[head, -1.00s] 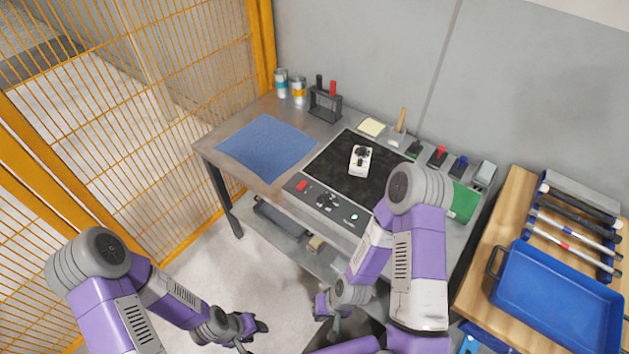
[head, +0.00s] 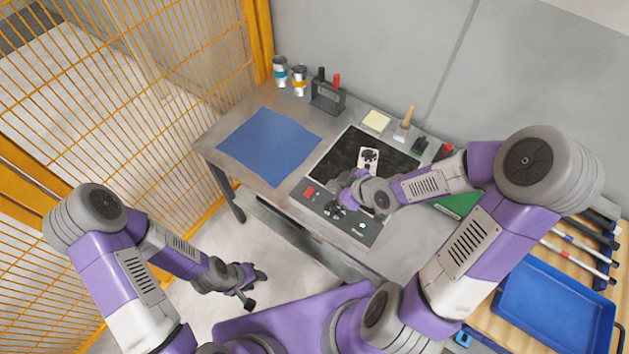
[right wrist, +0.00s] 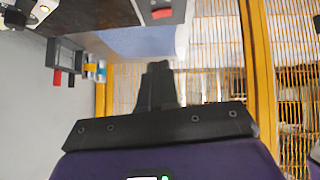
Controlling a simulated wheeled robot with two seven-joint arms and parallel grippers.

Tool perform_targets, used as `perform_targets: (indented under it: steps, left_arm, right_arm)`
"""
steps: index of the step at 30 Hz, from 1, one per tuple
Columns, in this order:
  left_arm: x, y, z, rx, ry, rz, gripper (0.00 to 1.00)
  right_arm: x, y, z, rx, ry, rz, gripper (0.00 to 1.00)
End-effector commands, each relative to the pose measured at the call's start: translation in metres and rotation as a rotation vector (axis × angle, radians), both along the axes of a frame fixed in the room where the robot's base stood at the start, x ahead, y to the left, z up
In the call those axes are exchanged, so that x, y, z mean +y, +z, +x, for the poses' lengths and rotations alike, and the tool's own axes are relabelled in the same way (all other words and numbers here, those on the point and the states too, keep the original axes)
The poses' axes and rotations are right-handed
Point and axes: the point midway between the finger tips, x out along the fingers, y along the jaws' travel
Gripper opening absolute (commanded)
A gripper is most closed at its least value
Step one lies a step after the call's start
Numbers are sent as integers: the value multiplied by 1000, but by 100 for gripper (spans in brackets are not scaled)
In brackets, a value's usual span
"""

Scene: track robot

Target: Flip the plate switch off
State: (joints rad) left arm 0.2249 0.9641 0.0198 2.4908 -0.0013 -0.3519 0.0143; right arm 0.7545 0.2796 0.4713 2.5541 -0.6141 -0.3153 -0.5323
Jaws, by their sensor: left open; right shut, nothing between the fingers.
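A dark control panel (head: 340,216) runs along the front edge of the black plate (head: 344,150). It carries a red switch (head: 309,192), some dark controls and a small lit green light (head: 361,226). I cannot tell which way the red switch is set. My right gripper (head: 341,200) is shut and empty over the panel, to the right of the red switch. In the right wrist view its closed fingers (right wrist: 158,68) appear below the red switch (right wrist: 162,12), apart from it. My left gripper (head: 255,289) is open and empty, away from the bench at lower left.
A white device (head: 369,158) stands on the black plate, just beyond my right gripper. A blue mat (head: 268,146) lies on the left of the bench. Cans and a tool holder (head: 327,98) stand at the back. A blue tray (head: 556,304) sits on the wooden table at right.

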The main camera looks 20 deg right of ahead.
Motion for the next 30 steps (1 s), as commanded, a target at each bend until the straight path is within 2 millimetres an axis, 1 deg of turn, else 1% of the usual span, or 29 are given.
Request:
perform_targets:
  steps: [7,11,17,24,27,30]
  left_arm:
    - [0,-3,0,1,0,0,43]
    - [0,-13,0,1,0,0,43]
    - [0,-33,0,0,0,0,43]
    - [0,-44,0,0,0,0,43]
    - [0,-47,0,0,0,0,43]
    - [0,-48,0,0,0,0,43]
  right_arm:
    - [2,-4,2,1,0,3,0]
    - [7,-14,9,1,1,3,0]
    - [21,-41,31,3,2,5,0]
    - [40,-75,62,4,2,5,0]
    - [36,-91,62,7,-4,5,0]
    - [34,-102,63,6,-4,5,0]
